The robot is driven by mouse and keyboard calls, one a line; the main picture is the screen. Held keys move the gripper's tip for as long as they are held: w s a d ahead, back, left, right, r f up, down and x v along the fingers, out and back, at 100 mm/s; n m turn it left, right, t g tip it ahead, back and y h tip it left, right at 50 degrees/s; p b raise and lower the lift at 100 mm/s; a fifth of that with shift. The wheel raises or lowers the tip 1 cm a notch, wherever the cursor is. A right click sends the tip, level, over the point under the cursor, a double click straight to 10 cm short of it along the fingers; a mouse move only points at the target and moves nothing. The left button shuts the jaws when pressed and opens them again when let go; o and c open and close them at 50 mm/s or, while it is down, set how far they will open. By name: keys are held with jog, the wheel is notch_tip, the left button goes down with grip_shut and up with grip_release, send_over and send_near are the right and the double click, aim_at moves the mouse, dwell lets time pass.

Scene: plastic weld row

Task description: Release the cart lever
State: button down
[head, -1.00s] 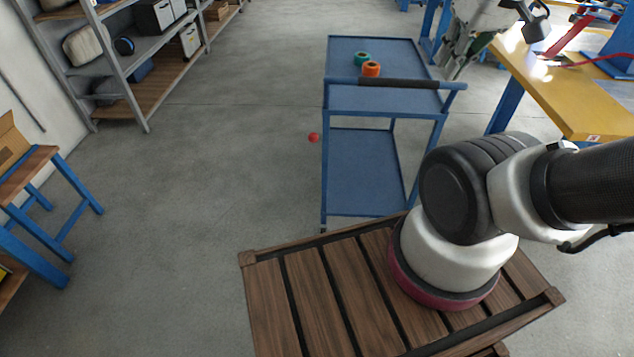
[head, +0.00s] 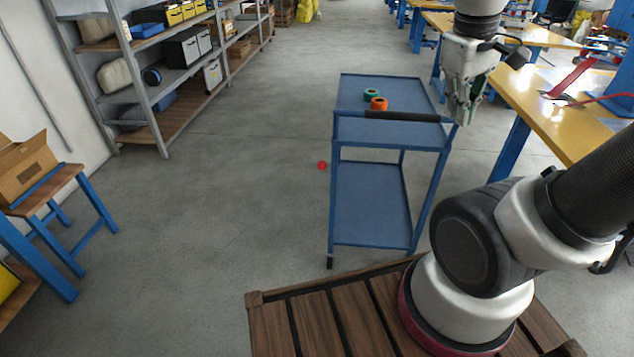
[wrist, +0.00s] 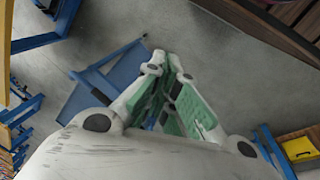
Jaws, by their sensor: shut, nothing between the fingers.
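The blue cart (head: 368,205) stands on the floor ahead of my base, with two shelves and a dark push handle (head: 402,117) on its near side. A small red ball (head: 322,165) shows just left of the cart's frame; it may be the lever's knob, but no rod is visible. My gripper (head: 463,120) points down at the right end of the handle; I cannot tell if it touches. Its fingers are shut and empty. In the wrist view, the fingertips (wrist: 166,60) are close together, with part of the blue cart (wrist: 120,75) beyond them.
A teal ring (head: 371,94) and an orange ring (head: 379,103) sit on the cart's top. A yellow-topped workbench (head: 560,125) stands close on the right. Grey shelving (head: 160,100) and a cardboard box (head: 25,170) are on the left. Floor left of the cart is clear.

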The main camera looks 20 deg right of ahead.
jog(key=w+a+f+n+g+h, duration=0.1)
jog(key=w+f+n+h, duration=0.35)
jog(key=w, duration=0.45)
jog(key=w+a+f+n+g+h, duration=0.1)
jog(key=w+f+n+h, duration=0.4)
jog(key=w, duration=0.4)
jog(key=w+a+f+n+t+h, duration=0.4)
jog(key=w+a+f+n+t, duration=0.2)
jog(key=w+a+f, duration=0.3)
jog(key=s+a+f+n+t+y, duration=0.2)
jog(key=a+f+n+t, duration=0.3)
jog(key=f, duration=0.7)
jog(key=s+a+f+n+t+y, duration=0.2)
jog(key=a+f+n+t+y, duration=0.3)
jog(key=a+f, duration=0.3)
notch_tip(320, 180, down, 5)
jog(key=shift+r+n, duration=0.1)
jog(key=shift+n, duration=0.65)
jog(key=shift+d, duration=0.1)
